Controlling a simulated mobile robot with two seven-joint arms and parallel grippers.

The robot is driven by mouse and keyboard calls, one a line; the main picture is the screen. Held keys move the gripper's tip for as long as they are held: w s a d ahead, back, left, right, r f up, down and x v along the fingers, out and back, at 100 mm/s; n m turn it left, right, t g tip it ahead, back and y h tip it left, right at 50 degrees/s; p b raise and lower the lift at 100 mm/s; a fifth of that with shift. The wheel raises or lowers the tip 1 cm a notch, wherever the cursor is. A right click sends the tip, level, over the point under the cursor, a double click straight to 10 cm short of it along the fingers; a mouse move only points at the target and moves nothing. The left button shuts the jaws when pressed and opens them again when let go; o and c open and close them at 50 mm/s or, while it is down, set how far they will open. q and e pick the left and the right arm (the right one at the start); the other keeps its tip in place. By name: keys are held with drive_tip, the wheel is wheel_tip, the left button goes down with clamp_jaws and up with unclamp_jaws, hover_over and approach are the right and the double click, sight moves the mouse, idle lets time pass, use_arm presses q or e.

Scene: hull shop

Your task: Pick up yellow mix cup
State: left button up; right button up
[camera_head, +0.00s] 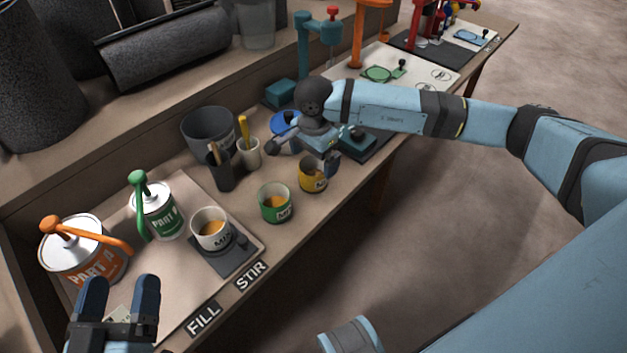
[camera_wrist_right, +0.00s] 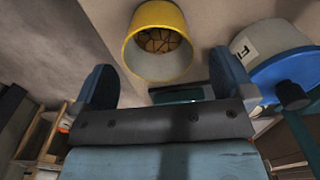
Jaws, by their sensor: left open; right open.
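The yellow mix cup (camera_head: 313,178) stands upright on the bench near its front edge, right of the green mix cup (camera_head: 275,203). It holds amber contents. My right gripper (camera_head: 306,158) is just behind and above the yellow cup and partly covers it in the head view. In the right wrist view the yellow cup (camera_wrist_right: 158,42) appears ahead of and between the open fingers (camera_wrist_right: 163,88), with nothing held. I cannot tell whether a finger touches it. My left gripper (camera_head: 118,300) is open and empty at the lower left, near the bench front.
A white mix cup (camera_head: 210,230) stands on a dark pad by the STIR label. Part A (camera_head: 85,262) and Part B (camera_head: 160,212) pump cans stand left. A stick holder (camera_head: 219,172), a white cup with a yellow handle (camera_head: 248,152) and a blue-rimmed container (camera_head: 284,122) stand nearby.

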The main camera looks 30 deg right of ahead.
sight(313, 172)
wheel_tip(313, 172, down, 4)
drive_tip(key=shift+s+a+f+b, duration=0.1)
drive_tip(key=shift+a+f+b, duration=0.05)
drive_tip(key=shift+b, duration=0.75)
drive_tip(key=shift+f, duration=0.5)
drive_tip(key=shift+r, duration=0.1)
drive_tip(key=shift+c, duration=0.2)
drive_tip(key=c, duration=0.9)
